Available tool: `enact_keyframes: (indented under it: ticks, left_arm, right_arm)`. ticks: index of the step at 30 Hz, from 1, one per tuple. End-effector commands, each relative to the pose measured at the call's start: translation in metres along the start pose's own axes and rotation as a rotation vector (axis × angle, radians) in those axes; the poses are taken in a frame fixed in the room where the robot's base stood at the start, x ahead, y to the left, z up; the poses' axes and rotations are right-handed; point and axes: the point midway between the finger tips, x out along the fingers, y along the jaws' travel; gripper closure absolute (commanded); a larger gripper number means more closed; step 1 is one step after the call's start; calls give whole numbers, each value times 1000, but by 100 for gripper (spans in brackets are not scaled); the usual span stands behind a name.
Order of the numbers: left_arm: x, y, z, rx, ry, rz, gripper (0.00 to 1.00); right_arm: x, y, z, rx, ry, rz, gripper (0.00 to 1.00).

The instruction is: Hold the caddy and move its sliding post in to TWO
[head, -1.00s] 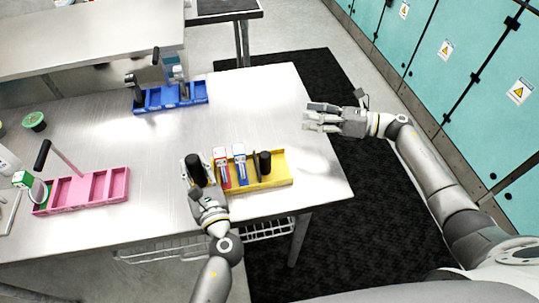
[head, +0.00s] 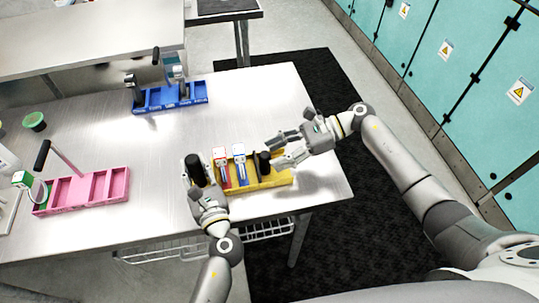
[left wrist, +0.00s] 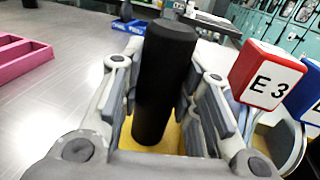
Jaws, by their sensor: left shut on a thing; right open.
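The yellow caddy (head: 275,183) stands on the steel table near its front right. My left gripper (head: 195,170) is shut on the black upright handle (head: 195,172) at the caddy's left end. That handle also shows between the fingers in the left wrist view (left wrist: 165,80). The black sliding post (head: 264,163) stands upright toward the caddy's right end, with a thin dark divider beside it. A red block (head: 221,157), marked E3 in the left wrist view (left wrist: 268,75), and a blue block (head: 239,155) stand between. My right gripper (head: 288,150) is open just right of the post, apart from it.
A pink caddy (head: 100,190) stands at the left and a blue caddy (head: 170,97) at the back. A green-topped round item (head: 34,121) is at far left. The table's right end is clear. Teal lockers (head: 450,70) line the right side.

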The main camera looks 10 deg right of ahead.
Motion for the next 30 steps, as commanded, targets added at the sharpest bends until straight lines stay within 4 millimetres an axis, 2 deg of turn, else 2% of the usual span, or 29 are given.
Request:
enact_keyframes:
  ticks: [1, 6, 17, 28, 30]
  left_arm:
    - [0, 0, 0, 0, 1, 0, 100]
    - [0, 0, 0, 0, 1, 0, 100]
    - [0, 0, 0, 0, 1, 1, 100]
    - [0, 0, 0, 0, 1, 1, 100]
    - [0, 0, 0, 0, 1, 1, 100]
  right_arm:
    - [9, 0, 0, 1, -3, 2, 51]
    - [24, 0, 0, 1, -2, 0, 51]
    - [28, 0, 0, 1, 0, 0, 52]
    - [28, 0, 0, 1, -1, -1, 100]
    - [27, 0, 0, 1, -1, -1, 100]
